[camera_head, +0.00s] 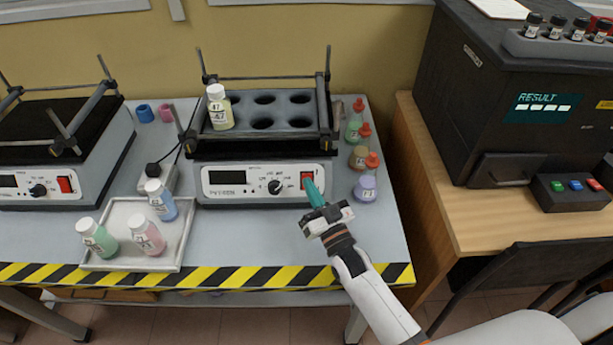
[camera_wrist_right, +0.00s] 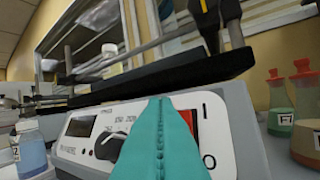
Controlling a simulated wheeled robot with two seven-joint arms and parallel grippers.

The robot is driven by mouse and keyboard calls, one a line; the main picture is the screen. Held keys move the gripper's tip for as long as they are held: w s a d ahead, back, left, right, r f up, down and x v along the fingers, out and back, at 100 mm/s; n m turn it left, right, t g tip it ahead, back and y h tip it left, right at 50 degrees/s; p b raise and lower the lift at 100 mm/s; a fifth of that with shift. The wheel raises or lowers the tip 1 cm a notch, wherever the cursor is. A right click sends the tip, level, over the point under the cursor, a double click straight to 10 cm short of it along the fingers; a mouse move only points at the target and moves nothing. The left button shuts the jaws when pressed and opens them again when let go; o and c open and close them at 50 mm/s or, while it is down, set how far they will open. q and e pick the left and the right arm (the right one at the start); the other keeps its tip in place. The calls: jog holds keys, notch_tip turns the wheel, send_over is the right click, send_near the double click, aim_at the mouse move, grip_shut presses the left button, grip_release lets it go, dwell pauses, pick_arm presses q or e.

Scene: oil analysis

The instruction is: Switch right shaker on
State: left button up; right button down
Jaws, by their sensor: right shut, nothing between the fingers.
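The right shaker (camera_head: 262,150) stands on the grey table, with a white front panel, a dark display and a black knob (camera_head: 275,187). Its red switch (camera_head: 307,180) is at the right end of the panel. A white-capped bottle (camera_head: 219,108) stands in the rack on top. My right gripper (camera_head: 313,188) is shut and empty, its teal fingertips at the panel right by the red switch. In the right wrist view the teal fingers (camera_wrist_right: 162,140) partly cover the switch (camera_wrist_right: 190,122); I cannot tell whether they touch it. My left gripper is not in view.
The left shaker (camera_head: 50,150) has its own red switch. A white tray (camera_head: 120,262) holds several bottles at the front. Several red-topped flasks (camera_head: 366,187) stand close right of the right shaker. A dark analyser (camera_head: 500,130) with a lit screen stands on the wooden table.

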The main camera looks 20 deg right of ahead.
dwell(0.8)
jog(key=shift+w+d+f, duration=0.15)
jog(key=shift+w, duration=0.25)
